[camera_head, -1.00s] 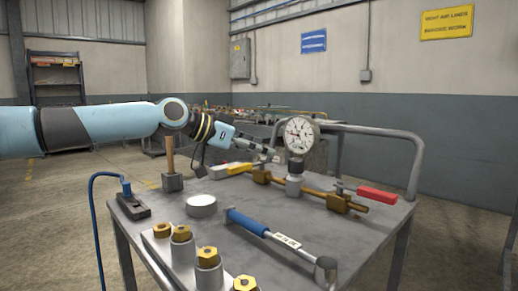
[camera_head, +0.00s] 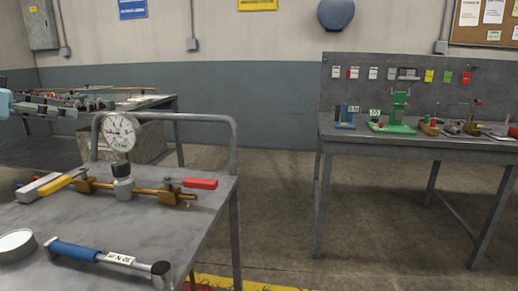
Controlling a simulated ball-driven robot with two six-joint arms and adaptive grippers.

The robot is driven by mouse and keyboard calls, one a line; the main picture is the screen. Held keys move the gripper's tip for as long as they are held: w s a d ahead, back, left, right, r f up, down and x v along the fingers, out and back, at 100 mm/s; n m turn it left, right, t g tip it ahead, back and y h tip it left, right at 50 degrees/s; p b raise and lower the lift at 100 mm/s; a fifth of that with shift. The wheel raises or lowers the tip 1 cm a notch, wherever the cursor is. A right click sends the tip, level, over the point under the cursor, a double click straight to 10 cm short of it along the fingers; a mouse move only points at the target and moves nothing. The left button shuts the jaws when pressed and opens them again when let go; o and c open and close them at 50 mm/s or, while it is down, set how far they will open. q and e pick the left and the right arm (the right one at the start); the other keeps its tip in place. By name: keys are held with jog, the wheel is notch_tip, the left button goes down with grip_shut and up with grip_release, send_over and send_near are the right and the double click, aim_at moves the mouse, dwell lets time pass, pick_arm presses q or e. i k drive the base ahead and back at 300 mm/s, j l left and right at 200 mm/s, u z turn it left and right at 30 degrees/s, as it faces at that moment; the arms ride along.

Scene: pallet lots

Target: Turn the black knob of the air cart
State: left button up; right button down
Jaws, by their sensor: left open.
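The air cart (camera_head: 200,225) is a grey metal table at the left. A round white gauge (camera_head: 120,131) stands on its brass pipe (camera_head: 150,190). A short black part (camera_head: 121,170), which looks like the black knob, sits right under the gauge on a light grey body (camera_head: 123,189). A red-handled lever (camera_head: 200,184) is at the pipe's right end. My left gripper (camera_head: 68,108) comes in at the left edge, open, left of the gauge and apart from the knob in the picture. I see nothing between its fingers. My right gripper is not in view.
A blue-handled tool (camera_head: 75,250), a round white-topped piece (camera_head: 15,243) and a yellow-handled lever (camera_head: 55,185) are on the cart. The cart's rail (camera_head: 232,135) rises behind. A workbench (camera_head: 420,145) with several small devices stands right. Floor between is clear.

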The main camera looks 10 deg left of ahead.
aim_at(121, 168)
jog(key=k+j, duration=0.3)
jog(key=k, duration=0.15)
jog(key=k+j, duration=0.25)
jog(key=k, duration=0.25)
